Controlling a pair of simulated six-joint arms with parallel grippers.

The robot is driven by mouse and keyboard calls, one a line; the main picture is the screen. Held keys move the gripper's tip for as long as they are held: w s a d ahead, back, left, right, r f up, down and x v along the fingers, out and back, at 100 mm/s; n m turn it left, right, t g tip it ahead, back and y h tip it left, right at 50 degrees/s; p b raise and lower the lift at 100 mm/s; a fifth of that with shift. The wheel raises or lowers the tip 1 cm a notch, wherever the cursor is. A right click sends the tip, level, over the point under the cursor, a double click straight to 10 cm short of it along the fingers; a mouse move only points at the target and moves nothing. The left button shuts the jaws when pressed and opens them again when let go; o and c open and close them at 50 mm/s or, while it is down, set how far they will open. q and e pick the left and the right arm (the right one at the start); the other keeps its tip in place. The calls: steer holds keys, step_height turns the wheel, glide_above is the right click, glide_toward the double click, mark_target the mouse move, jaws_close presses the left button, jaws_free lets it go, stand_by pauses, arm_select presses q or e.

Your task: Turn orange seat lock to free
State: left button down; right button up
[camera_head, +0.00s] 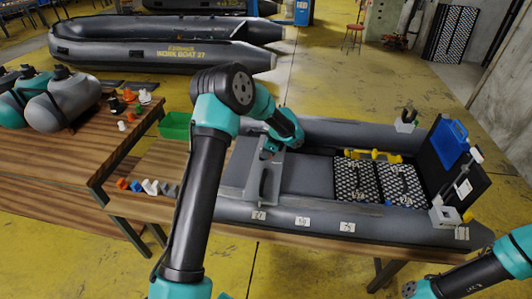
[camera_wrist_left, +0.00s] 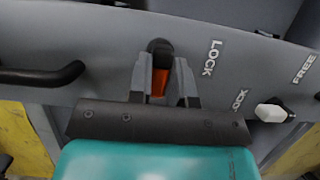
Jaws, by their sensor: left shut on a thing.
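The orange seat lock (camera_wrist_left: 159,84) is in the left wrist view, on a grey panel, with a dark rounded end (camera_wrist_left: 160,45) above it. A LOCK label (camera_wrist_left: 211,58) is just right of it and a FREE label (camera_wrist_left: 303,68) is farther right. My left gripper (camera_wrist_left: 163,66) is shut on the orange lock, one finger on each side. In the head view the left gripper (camera_head: 270,150) is at the grey seat (camera_head: 265,182) in the boat; the lock is hidden there. My right gripper is out of frame; only part of its arm shows at the lower right.
A white knob (camera_wrist_left: 272,112) is right of the fingers, and a black handle (camera_wrist_left: 40,74) is at left. The grey boat (camera_head: 300,226) lies on a wooden table. Black patterned panels (camera_head: 400,186) and a yellow bar (camera_head: 372,155) are right of the seat.

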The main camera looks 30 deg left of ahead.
arm_select(q)
steer(key=c, duration=1)
jaws_free()
steer(key=shift+c, duration=0.2)
steer(key=v, duration=1.7)
steer(key=shift+r, duration=0.25)
steer(key=shift+d+f, duration=0.1)
